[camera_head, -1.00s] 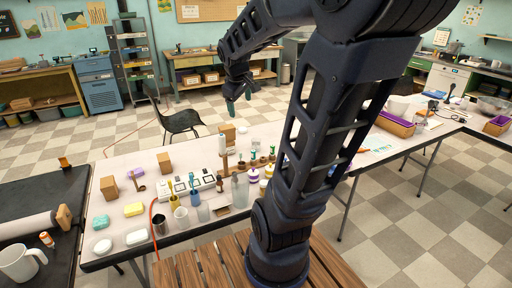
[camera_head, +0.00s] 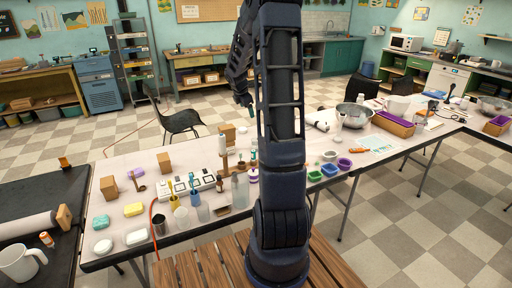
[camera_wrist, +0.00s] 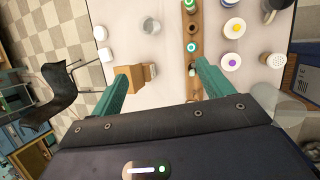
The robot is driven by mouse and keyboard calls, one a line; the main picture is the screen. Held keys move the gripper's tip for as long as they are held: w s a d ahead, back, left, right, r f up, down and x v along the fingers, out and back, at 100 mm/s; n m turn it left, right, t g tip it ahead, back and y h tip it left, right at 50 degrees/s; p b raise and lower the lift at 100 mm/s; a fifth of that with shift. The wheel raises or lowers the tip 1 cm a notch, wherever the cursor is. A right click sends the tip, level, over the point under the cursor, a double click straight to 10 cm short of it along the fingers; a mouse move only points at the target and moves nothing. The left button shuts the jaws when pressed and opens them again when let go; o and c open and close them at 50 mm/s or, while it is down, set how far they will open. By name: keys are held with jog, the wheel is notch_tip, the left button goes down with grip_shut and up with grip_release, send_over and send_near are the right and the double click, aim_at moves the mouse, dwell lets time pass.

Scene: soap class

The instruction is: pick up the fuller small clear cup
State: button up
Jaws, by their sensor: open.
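My gripper (camera_head: 243,97) is raised above the far side of the white table, partly hidden by my arm in the head view. In the wrist view my gripper (camera_wrist: 162,72) has its two teal fingers wide apart, with nothing held between them. A clear cup (camera_head: 203,213) stands at the near edge of the table, and a taller clear vessel (camera_head: 240,190) stands to its right. Clear round shapes (camera_wrist: 268,95) also show at the right of the wrist view. I cannot tell which small clear cup is fuller; my arm hides part of the table.
A wooden block (camera_wrist: 138,77) and a wooden rack (camera_wrist: 195,40) lie below my gripper. Soap bars (camera_head: 134,209), a metal cup (camera_head: 159,224) and a cream cup (camera_head: 181,216) stand on the left. Coloured small bowls (camera_head: 329,169) and a metal bowl (camera_head: 355,114) are on the right.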

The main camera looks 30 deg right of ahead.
jog(key=w+d+f+n, duration=0.4)
jog(key=w+d+f, duration=0.1)
jog(key=f, duration=0.4)
jog(key=w+d+f+n, duration=0.4)
jog(key=w+f, duration=0.1)
jog(key=f, duration=0.4)
send_over(256, 145)
jog(key=w, duration=0.1)
notch_tip(256, 145, down, 5)
jog(key=shift+a+x, duration=0.1)
jog(key=shift+x, duration=1.3)
jog(key=shift+a+x, duration=0.15)
jog(key=shift+x, duration=1.25)
jog(key=shift+c, duration=0.3)
jog(key=shift+y, duration=0.3)
jog(key=c, duration=1)
